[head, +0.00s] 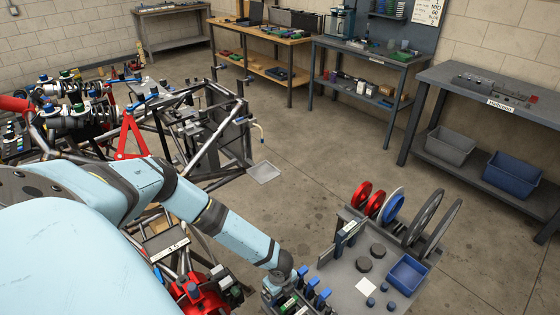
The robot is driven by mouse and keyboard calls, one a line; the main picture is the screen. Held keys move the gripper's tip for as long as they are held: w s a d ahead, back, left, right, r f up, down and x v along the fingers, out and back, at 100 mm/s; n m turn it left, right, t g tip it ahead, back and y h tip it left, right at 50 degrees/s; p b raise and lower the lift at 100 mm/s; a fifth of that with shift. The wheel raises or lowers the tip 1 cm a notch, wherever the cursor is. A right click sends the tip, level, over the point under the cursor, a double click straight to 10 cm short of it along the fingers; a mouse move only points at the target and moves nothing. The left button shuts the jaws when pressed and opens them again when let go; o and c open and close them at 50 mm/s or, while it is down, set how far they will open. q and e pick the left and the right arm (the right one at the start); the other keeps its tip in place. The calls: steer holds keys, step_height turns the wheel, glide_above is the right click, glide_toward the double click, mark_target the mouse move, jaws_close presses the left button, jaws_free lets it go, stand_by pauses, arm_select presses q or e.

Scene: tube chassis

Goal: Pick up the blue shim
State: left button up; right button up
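I cannot make out for certain which item is the blue shim. Several small upright blue pieces (312,283) stand at the left edge of a grey cart top (333,272). My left gripper (276,291) is at the end of the light blue arm, low in the head view, just left of these pieces. It is small and dark, and its fingers blend with the items around it, so I cannot see whether it is open or touching anything. My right gripper is not in view.
The cart also carries a blue bin (408,274), dark round pucks (364,264) and red, blue and grey discs (423,217). A tube chassis (190,130) stands at the left. Workbenches (480,85) line the walls. The floor (310,160) between is mostly clear.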

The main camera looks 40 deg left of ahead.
arm_select(q)
steer(key=shift+f, duration=0.6)
steer(key=c, duration=1)
steer(key=shift+r, duration=0.1)
step_height(320, 180, up, 20)
steer(key=shift+d, duration=0.1)
